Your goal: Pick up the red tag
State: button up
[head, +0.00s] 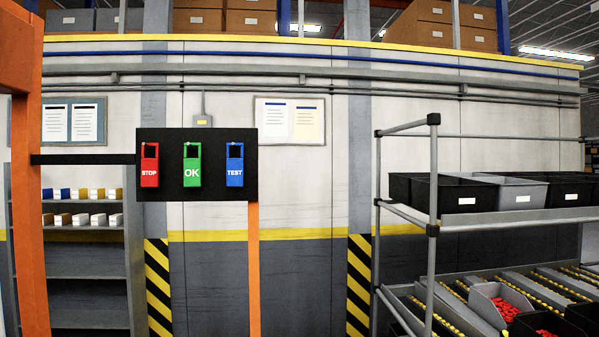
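The red tag (149,171) is marked STOP and hangs at the left end of a black board (223,185). A green tag (192,172) marked OK hangs in the middle. A blue tag (235,172) marked TEST hangs at the right. All three hang upright with gaps between them, each with a dark opening at its top. My gripper is not in view.
An orange post (254,270) stands under the board's right end, and a larger orange post (30,230) is at the left. A grey rack (433,170) with bins stands at the right. Shelves (85,260) with small boxes stand behind at the left.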

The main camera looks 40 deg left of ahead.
aim_at(149, 177)
jog(key=i+u, duration=0.35)
jog(key=i, duration=0.15)
jog(key=i+u, duration=0.4)
jog(key=i+l+u, duration=0.35)
jog(key=i, duration=0.25)
jog(key=i+l+u, duration=0.4)
jog(key=i+j, duration=0.1)
